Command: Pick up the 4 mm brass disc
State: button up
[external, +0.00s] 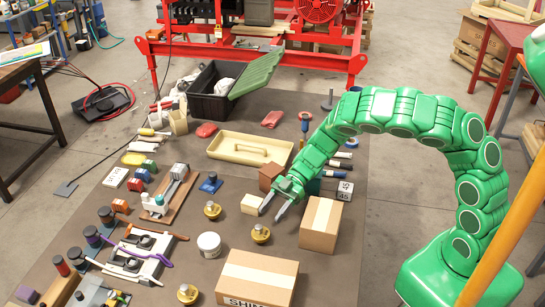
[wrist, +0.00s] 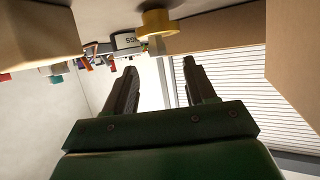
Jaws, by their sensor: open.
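Three brass-coloured round pieces with knobs stand on the dark mat: one left of my gripper (external: 212,210), one just below the fingertips (external: 260,234) and one near the front (external: 187,293). No thickness marking is readable, so I cannot tell which is the 4 mm brass disc. My gripper (external: 271,214) points down and forward, its fingers apart and nothing between them. In the wrist view, my gripper (wrist: 160,66) is also open, with a yellow round piece (wrist: 157,22) beyond the fingertips near the upper edge.
A cardboard box (external: 320,223) stands right of my gripper, and a larger box marked SHIM (external: 256,280) in front. A small pale block (external: 252,204) is close to the fingers. A white jar (external: 209,244) stands left. A cream tray (external: 250,149) lies behind.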

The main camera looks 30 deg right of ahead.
aim_at(260, 225)
jog(key=shift+x, duration=3.5)
jog(key=shift+w+a+r, duration=0.1)
jog(key=shift+w, duration=0.05)
jog(key=shift+c, duration=0.4)
grip_shut()
